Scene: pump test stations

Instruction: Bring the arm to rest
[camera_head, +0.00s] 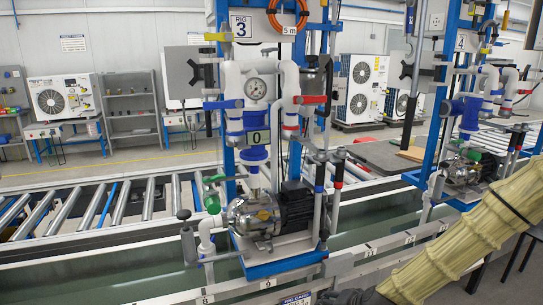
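My arm, in a pale yellow ribbed sleeve (465,235), enters from the right edge and slopes down to the lower left. At its lower end a dark part (350,297), my wrist or gripper, is cut off by the bottom edge. The fingers cannot be made out, nor whether they hold anything. The sleeve passes in front of the bench's front edge and the right-hand station in the picture.
A pump station marked 3 (242,26) stands in the middle, with a steel pump (252,214), pipes, a gauge (255,88) and an orange hose (287,14). A second station (465,165) stands at right. A roller conveyor (100,205) runs behind.

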